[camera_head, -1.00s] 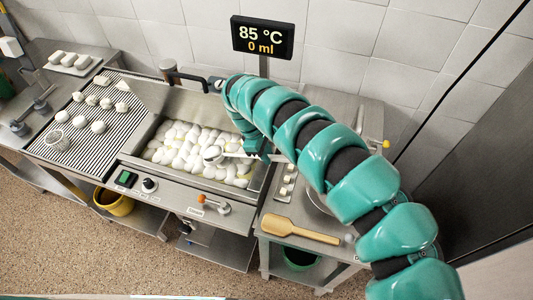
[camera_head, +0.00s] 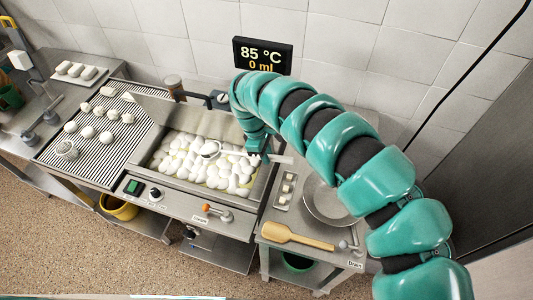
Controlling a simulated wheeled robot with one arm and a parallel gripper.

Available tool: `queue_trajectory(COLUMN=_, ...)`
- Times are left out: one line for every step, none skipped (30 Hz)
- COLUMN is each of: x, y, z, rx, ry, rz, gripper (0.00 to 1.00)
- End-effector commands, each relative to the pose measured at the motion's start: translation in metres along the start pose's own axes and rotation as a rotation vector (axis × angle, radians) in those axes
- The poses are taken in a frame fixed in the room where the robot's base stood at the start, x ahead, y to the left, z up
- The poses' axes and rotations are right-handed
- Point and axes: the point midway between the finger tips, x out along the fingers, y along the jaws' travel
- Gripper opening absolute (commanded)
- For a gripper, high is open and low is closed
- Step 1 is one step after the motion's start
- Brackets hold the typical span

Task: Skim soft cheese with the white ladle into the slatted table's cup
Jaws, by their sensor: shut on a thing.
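My gripper (camera_head: 257,152) is shut on the handle of the white ladle and hangs over the right side of the vat. The ladle's round bowl (camera_head: 209,148) is among the white lumps in the middle of the vat; I cannot tell how deep it sits or whether it holds cheese. Soft cheese lumps (camera_head: 186,162) crowd the vat (camera_head: 258,188), with yellowish liquid between them. The slatted table (camera_head: 88,158) stands to the left of the vat. A small perforated cup (camera_head: 66,150) is at its front left, and several white pieces (camera_head: 88,132) lie on the slats.
A display (camera_head: 262,58) reading 85 °C and 0 ml stands behind the vat. A wooden paddle (camera_head: 290,236), a small tray of pieces (camera_head: 285,190) and a round pan (camera_head: 328,203) are on the right-hand table. A dark handle (camera_head: 198,97) rises at the vat's back edge.

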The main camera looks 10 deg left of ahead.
Motion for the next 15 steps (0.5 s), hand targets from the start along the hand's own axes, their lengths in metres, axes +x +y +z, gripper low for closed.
queue_trajectory(x=-0.008, y=0.0, z=0.002, rx=0.0, ry=0.005, rz=0.001, gripper=0.0)
queue_trajectory(x=-0.01, y=0.0, z=0.003, rx=0.0, ry=0.008, rz=0.0, gripper=0.0)
queue_trajectory(x=-0.012, y=0.0, z=0.003, rx=0.0, ry=0.012, rz=0.0, gripper=0.0)
queue_trajectory(x=-0.014, y=0.0, z=0.004, rx=0.0, ry=0.014, rz=0.0, gripper=0.0)
queue_trajectory(x=-0.016, y=0.0, z=0.005, rx=0.0, ry=0.017, rz=0.0, gripper=0.0)
queue_trajectory(x=-0.019, y=0.0, z=0.006, rx=0.0, ry=0.019, rz=0.0, gripper=0.0)
queue_trajectory(x=-0.018, y=0.0, z=0.006, rx=0.0, ry=0.022, rz=0.0, gripper=0.0)
queue_trajectory(x=-0.019, y=0.0, z=0.006, rx=0.0, ry=0.024, rz=-0.002, gripper=0.0)
queue_trajectory(x=-0.022, y=0.0, z=0.007, rx=0.001, ry=0.027, rz=-0.002, gripper=0.0)
queue_trajectory(x=-0.025, y=0.0, z=0.008, rx=0.001, ry=0.03, rz=-0.001, gripper=0.0)
queue_trajectory(x=-0.027, y=0.0, z=0.009, rx=0.001, ry=0.033, rz=-0.002, gripper=0.0)
queue_trajectory(x=-0.03, y=0.001, z=0.009, rx=0.001, ry=0.037, rz=-0.001, gripper=0.0)
queue_trajectory(x=-0.032, y=0.001, z=0.01, rx=0.001, ry=0.04, rz=0.0, gripper=0.0)
queue_trajectory(x=-0.034, y=0.001, z=0.01, rx=0.001, ry=0.043, rz=0.0, gripper=0.0)
queue_trajectory(x=-0.035, y=0.0, z=0.011, rx=0.001, ry=0.046, rz=-0.001, gripper=0.0)
